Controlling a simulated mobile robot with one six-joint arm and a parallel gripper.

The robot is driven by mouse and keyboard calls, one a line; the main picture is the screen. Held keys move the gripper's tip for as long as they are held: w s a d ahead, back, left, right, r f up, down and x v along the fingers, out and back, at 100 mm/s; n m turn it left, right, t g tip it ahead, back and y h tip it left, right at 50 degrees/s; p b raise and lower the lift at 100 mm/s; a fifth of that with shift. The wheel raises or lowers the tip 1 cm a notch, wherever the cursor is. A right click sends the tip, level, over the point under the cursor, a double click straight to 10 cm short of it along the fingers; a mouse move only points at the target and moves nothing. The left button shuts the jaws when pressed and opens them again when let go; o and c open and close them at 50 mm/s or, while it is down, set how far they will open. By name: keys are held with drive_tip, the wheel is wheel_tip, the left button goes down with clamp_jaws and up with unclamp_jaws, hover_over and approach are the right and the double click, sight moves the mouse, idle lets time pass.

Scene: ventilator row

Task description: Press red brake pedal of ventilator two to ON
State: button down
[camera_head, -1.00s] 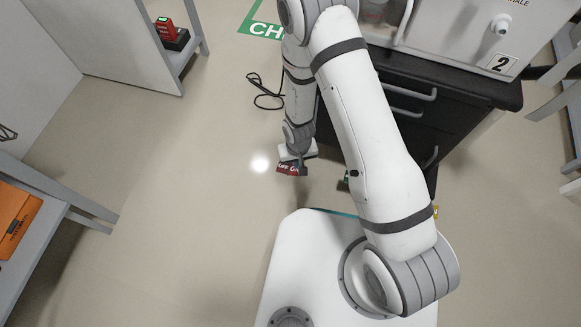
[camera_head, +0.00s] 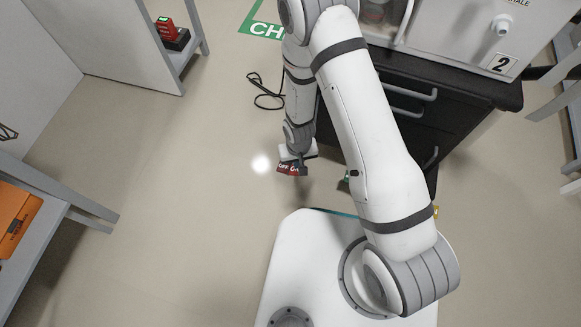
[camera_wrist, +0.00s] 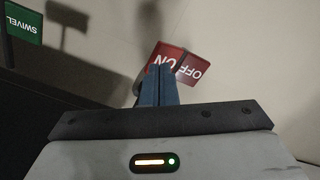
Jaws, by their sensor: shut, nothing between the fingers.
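The red brake pedal (camera_head: 289,168) with white OFF and ON lettering is low beside the black cabinet of ventilator two, under my gripper. The wrist view shows the pedal (camera_wrist: 180,62) upside down, ON half at left and OFF half at right. My gripper (camera_wrist: 157,72) is shut and empty, its blue-grey fingertips overlapping the lower edge of the ON side. I cannot tell whether they touch it. Ventilator two (camera_head: 430,95) carries a "2" label. In the head view my gripper (camera_head: 297,160) partly hides the pedal.
A green SWIVEL tag (camera_wrist: 24,22) stands left in the wrist view. A black cable (camera_head: 268,92) lies on the floor behind the pedal. A grey shelf (camera_head: 60,215) with an orange case (camera_head: 17,220) stands at left. The floor between is clear.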

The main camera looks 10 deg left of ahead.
drive_tip(key=shift+f, duration=0.1)
drive_tip(key=shift+f+b, duration=1.5)
drive_tip(key=shift+b, duration=0.1)
drive_tip(key=shift+r, duration=0.1)
wheel_tip(320, 180, up, 7)
drive_tip(key=p, duration=0.7)
drive_tip(key=shift+r, duration=0.1)
